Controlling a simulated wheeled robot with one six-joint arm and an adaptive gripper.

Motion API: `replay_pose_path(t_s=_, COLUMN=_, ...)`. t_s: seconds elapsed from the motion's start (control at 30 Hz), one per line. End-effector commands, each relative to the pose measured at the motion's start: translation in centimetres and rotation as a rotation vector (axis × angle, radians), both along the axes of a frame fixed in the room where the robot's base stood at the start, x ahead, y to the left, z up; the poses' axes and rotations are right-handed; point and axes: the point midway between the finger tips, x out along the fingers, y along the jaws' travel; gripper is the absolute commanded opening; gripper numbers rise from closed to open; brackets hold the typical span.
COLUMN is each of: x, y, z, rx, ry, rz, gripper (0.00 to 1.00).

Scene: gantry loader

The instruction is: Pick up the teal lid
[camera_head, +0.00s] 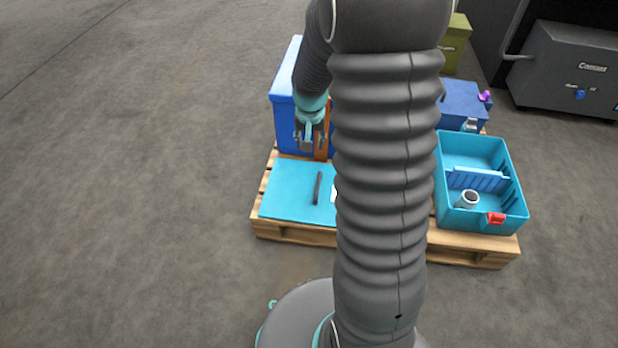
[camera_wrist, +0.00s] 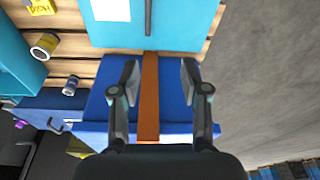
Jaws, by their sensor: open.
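The teal lid (camera_head: 287,192) lies flat on the front left of the wooden pallet in the head view, with a dark bar handle (camera_head: 318,188) on top. My arm hides its right part. In the wrist view the lid (camera_wrist: 185,25) is at the top, with a white label and part of the handle beside it. My gripper (camera_head: 311,138) is open and empty, behind the lid in the head view. In the wrist view the gripper (camera_wrist: 162,78) is over the blue box (camera_wrist: 178,115) with an orange strap (camera_wrist: 149,95), short of the lid.
An open teal crate (camera_head: 512,190) with a blue divider, a grey-white cup (camera_head: 467,199) and a red latch stands at the pallet's right. A smaller blue box (camera_head: 460,98) stands behind it. The pallet (camera_head: 300,234) ends just before the lid; floor at left is clear.

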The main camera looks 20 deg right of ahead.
Motion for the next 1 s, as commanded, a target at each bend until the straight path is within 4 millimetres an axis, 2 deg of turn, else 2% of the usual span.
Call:
replay_pose_path(t_s=0.03, x=0.6, y=-0.7, z=-2.4, rx=0.006, ry=0.021, rz=-0.021, gripper=0.46)
replay_pose_path(t_s=0.1, x=1.3, y=-1.7, z=-4.9, rx=0.012, ry=0.035, rz=-0.049, gripper=0.46)
replay_pose_path(t_s=0.2, x=1.9, y=-2.7, z=-8.0, rx=0.018, ry=0.054, rz=-0.080, gripper=0.46)
replay_pose_path(t_s=0.3, x=2.3, y=-3.4, z=-10.1, rx=0.023, ry=0.066, rz=-0.104, gripper=0.46)
replay_pose_path(t_s=0.57, x=2.6, y=-4.0, z=-13.1, rx=0.028, ry=0.076, rz=-0.122, gripper=0.46)
replay_pose_path(t_s=0.8, x=3.0, y=-4.3, z=-17.4, rx=0.027, ry=0.078, rz=-0.121, gripper=0.46)
replay_pose_path(t_s=1.0, x=3.3, y=-4.4, z=-19.8, rx=0.027, ry=0.075, rz=-0.121, gripper=0.46)
